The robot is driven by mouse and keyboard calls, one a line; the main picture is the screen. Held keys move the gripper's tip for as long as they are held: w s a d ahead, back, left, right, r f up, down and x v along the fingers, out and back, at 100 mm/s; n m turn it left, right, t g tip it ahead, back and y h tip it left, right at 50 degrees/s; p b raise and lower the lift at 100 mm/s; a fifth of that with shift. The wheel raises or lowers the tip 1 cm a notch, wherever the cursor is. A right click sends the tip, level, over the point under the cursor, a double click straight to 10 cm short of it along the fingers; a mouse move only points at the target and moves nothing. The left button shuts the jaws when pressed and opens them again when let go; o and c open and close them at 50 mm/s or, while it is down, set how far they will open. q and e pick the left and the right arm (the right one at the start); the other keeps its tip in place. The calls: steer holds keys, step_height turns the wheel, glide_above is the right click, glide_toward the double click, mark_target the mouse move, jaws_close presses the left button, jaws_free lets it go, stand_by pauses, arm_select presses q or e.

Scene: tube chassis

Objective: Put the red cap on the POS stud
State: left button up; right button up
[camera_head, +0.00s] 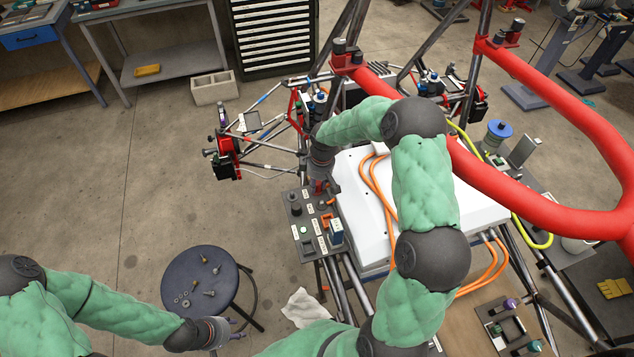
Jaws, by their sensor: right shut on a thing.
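A small dark panel (305,246) with labels, studs and small fittings stands at the left edge of the white box. My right gripper (318,185) points down over the panel's far end. It is shut on a small red piece, which looks like the red cap (319,187); the fingers hide most of it. I cannot tell which stud is POS or whether the cap touches one. A dark knob-topped post (295,208) stands left of the gripper. My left gripper (238,327) is low beside the round stool, empty, its fingers apart.
The dark round stool (185,298) holds loose bolts and nuts. Orange cables (377,190) cross the white box (350,215). A white cloth (303,307) lies near the stool. Floor at left is clear.

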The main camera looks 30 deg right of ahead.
mark_target(320, 183)
steer(key=shift+f+b, duration=0.45)
steer(key=shift+f, duration=0.2)
steer(key=o, duration=0.6)
steer(key=shift+r, duration=0.1)
steer(key=shift+s+d+r+p, duration=0.1)
steer(key=shift+s+r+p, duration=0.1)
steer(key=shift+r+p, duration=1.3)
steer(key=shift+s+d+r+p, duration=0.15)
steer(key=shift+r+p, duration=0.7)
steer(key=shift+r, duration=1.25)
steer(key=shift+s+r+p, duration=0.2)
steer(key=shift+r+p, duration=1)
steer(key=shift+r, duration=0.6)
